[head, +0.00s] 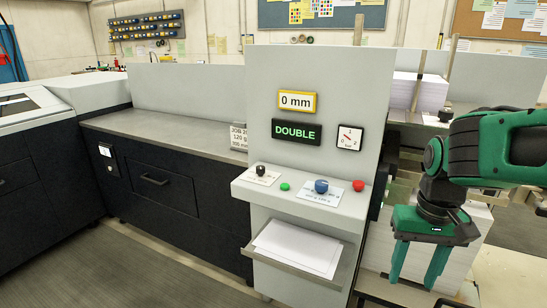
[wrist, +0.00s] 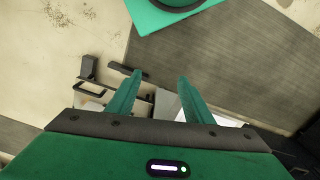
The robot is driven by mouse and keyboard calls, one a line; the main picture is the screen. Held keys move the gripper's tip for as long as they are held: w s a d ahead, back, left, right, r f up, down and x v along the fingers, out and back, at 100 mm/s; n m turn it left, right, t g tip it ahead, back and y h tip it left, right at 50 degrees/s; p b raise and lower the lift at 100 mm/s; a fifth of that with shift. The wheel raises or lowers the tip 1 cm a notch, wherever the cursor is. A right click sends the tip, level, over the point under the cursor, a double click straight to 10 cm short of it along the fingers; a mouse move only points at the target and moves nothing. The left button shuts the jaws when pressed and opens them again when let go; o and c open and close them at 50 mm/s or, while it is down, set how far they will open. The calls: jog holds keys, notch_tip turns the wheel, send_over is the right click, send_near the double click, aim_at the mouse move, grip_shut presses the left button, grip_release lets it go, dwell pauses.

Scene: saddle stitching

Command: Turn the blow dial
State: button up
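Two dials stand on the ledge of the grey control panel (head: 350,90): a black knob (head: 261,170) at the left and a larger blue knob (head: 321,186) at the right. Each has a white label; the print is too small to tell which is the blow dial. A square bar gauge (head: 349,138) on the panel has a red needle. My green gripper (head: 419,266) is to the right of the panel, apart from both knobs, fingers pointing down. It also shows in the wrist view (wrist: 160,78), with its fingers apart and nothing between them. Neither knob is identifiable in the wrist view.
A green button (head: 285,187) sits between the knobs, and a red button (head: 358,185) right of the blue one. Signs read "0 mm" (head: 297,101) and "DOUBLE" (head: 297,132). A paper tray (head: 303,268) juts out below the ledge. Paper stacks (head: 420,93) stand behind my arm.

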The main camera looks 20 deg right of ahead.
jog(key=w+d+r+n, duration=0.1)
jog(key=w+r+n, duration=0.3)
jog(key=w, duration=0.6)
jog(key=w+r+n, duration=0.2)
jog(key=w+r, duration=0.4)
jog(key=w, duration=0.3)
jog(key=n, duration=0.6)
send_near(322, 182)
notch_tip(322, 182, down, 9)
jog(key=shift+s+r, duration=0.1)
jog(key=shift+r, duration=0.05)
jog(key=c, duration=1.1)
jog(key=shift+o, duration=0.2)
